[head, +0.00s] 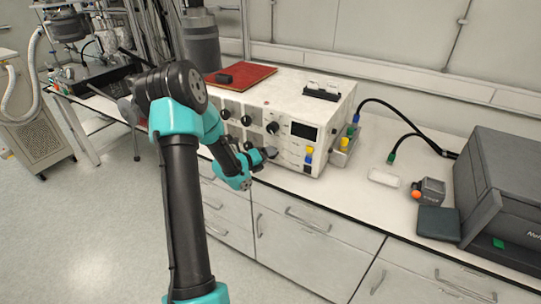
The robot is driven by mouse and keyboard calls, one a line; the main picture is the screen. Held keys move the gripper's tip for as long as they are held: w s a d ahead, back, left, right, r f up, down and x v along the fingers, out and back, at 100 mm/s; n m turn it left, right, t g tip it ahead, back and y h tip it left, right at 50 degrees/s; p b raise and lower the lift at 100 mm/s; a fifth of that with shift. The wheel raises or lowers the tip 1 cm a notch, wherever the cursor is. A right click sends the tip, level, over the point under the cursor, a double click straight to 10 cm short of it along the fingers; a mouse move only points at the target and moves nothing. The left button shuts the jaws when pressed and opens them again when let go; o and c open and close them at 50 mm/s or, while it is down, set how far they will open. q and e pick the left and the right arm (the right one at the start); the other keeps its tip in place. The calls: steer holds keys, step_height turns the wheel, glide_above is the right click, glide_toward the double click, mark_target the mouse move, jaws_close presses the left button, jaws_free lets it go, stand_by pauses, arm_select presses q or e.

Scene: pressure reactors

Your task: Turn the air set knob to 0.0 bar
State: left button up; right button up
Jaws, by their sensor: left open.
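A white control box (291,104) stands on the bench with several black knobs on its front. A larger black knob (273,128) sits left of a dark display (304,131). I cannot tell which knob is the air set knob; labels and display reading are too small to read. My left gripper (268,154) is in front of the box's lower front, below the larger knob, and holds nothing that I can see. It looks small and its fingers are hard to make out, but it is open. My left arm hides part of the box's left side. My right gripper is not in view.
A red mat (240,74) with a small dark object lies on top of the box. Yellow and blue connectors and black cables (398,112) are at its right. A dark grey device (499,190) stands at the far right. Bench drawers are below.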

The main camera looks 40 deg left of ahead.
arm_select(q)
steer(key=v, duration=1.4)
steer(key=shift+s, duration=0.3)
steer(key=shift+w, duration=0.1)
